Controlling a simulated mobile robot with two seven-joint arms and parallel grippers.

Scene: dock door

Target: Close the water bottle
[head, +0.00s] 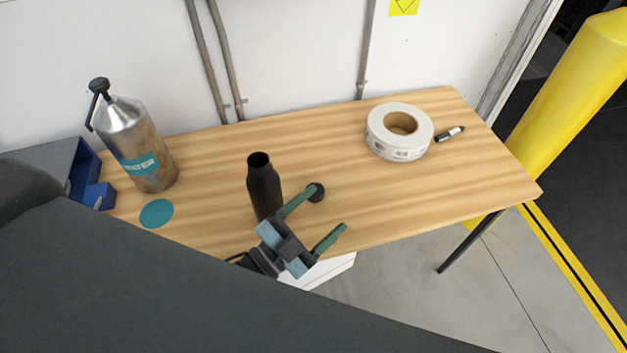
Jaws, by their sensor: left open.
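A black bottle (264,190) stands upright on the wooden table with its mouth open and no cap on it. A small round dark cap (317,192) lies to its right, at the tip of my left gripper's far finger; I cannot tell whether they touch. My left gripper (328,208) is open, its two green fingers apart, near the table's front edge and just right of the black bottle. Its wrist hides part of the bottle's base. A silver bottle labelled WATER (143,140), with a dark top and side lever, stands at the left. My right gripper is not in view.
A teal disc (157,213) lies before the silver bottle. A blue bin (86,175) is at the left. A white tape roll (398,150) and a marker (450,133) lie at the right. The table's (350,190) middle is clear. A yellow post (572,90) stands beyond.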

